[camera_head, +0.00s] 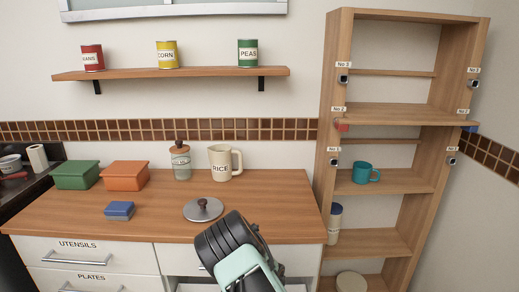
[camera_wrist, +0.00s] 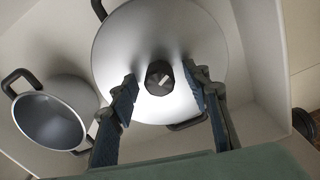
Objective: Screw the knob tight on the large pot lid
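In the wrist view a large round grey lid (camera_wrist: 118,52) sits on a pot with dark side handles (camera_wrist: 187,123), inside a white-walled drawer. A dark faceted knob (camera_wrist: 159,78) with a pale mark on top is at the lid's middle. Whether it sits tight cannot be told. My gripper (camera_wrist: 161,84) is open, with one finger to each side of the knob. Gaps show between the fingers and the knob. The height of the fingertips above the lid is unclear. In the head view my arm hides the gripper and the pot.
A smaller open pot (camera_wrist: 50,122) is left of the large pot, in the drawer. The drawer walls (camera_wrist: 268,60) are close on the right.

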